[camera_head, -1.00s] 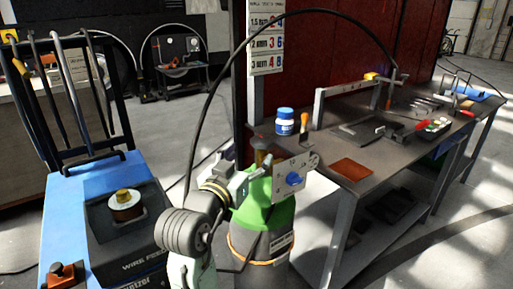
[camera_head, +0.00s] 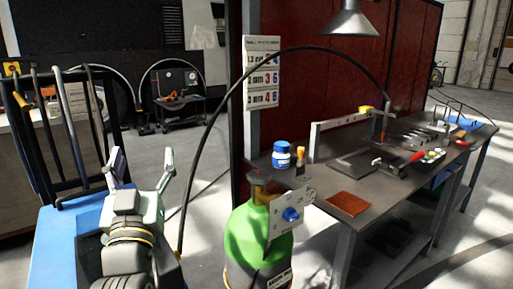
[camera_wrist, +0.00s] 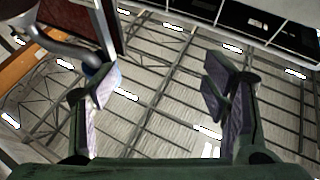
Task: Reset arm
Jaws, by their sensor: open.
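My gripper (camera_head: 143,168) is in the lower left of the head view, raised in front of the blue cart, with its two fingers pointing up and spread apart. It is open and nothing is between the fingers. In the wrist view my gripper (camera_wrist: 160,90) also shows open and empty, with the roof beams and ceiling lamps behind it. My arm hides part of the blue cart (camera_head: 62,225) and the machine on it.
A green gas cylinder (camera_head: 248,235) stands right of my gripper, with a black hose arching over it. A workbench (camera_head: 395,185) at the right holds a blue-and-white jar (camera_head: 282,155), an orange-brown plate (camera_head: 348,203) and tools. Open floor lies behind the cart.

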